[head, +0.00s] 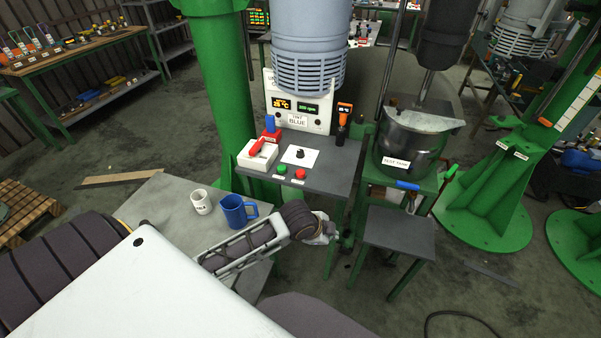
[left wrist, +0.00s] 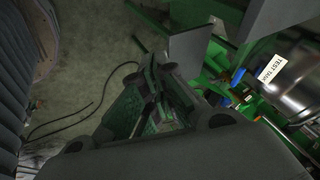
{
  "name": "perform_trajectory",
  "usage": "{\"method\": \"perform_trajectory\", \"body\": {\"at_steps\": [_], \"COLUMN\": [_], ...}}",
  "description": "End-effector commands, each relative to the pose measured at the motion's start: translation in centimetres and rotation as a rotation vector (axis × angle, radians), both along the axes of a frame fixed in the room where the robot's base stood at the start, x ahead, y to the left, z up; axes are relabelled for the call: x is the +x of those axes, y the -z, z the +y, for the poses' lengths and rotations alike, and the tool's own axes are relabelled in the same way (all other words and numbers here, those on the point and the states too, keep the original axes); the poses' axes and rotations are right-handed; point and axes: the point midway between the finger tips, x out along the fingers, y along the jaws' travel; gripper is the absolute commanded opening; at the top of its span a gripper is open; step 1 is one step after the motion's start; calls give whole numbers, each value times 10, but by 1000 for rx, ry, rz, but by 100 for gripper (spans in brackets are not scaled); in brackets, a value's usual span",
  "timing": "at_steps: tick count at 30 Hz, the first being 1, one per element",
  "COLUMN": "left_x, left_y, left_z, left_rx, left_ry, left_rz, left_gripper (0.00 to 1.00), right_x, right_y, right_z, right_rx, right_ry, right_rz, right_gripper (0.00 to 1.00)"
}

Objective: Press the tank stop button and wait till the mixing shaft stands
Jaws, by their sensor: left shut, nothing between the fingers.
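A red button (head: 300,173) and a green button (head: 281,169) sit on the front of the grey control shelf. A black knob (head: 300,154) on a white plate is behind them. The metal test tank (head: 405,148) stands to the right, with the mixing shaft (head: 426,86) entering it from above. A still picture cannot show whether the shaft turns. My left gripper (head: 346,240) is shut and empty, below and right of the red button and apart from it. Its closed fingers (left wrist: 152,84) show in the left wrist view. My right gripper is out of view.
A blue mug (head: 234,211) and a white mug (head: 201,202) stand on the grey table (head: 159,208) near my left arm. A grey stand (head: 397,233) is below the tank. A display box (head: 297,104) stands behind the shelf.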

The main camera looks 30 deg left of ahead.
Motion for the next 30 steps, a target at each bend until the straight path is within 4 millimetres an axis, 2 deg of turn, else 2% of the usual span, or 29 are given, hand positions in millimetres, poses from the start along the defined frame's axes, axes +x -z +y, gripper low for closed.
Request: {"method": "perform_trajectory", "body": {"at_steps": [14,23,30], "left_x": [50,84,112], "left_y": [-19,-30,-42], "left_z": [13,40,72], "left_rx": [205,348,467], "left_ry": [378,572,701], "left_rz": [-145,-219,-269], "left_gripper": [0,0,0], "right_x": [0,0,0], "right_y": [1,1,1], "right_z": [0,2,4], "right_rx": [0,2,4], "right_ry": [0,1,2], "right_rz": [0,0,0], "right_gripper": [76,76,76]}}
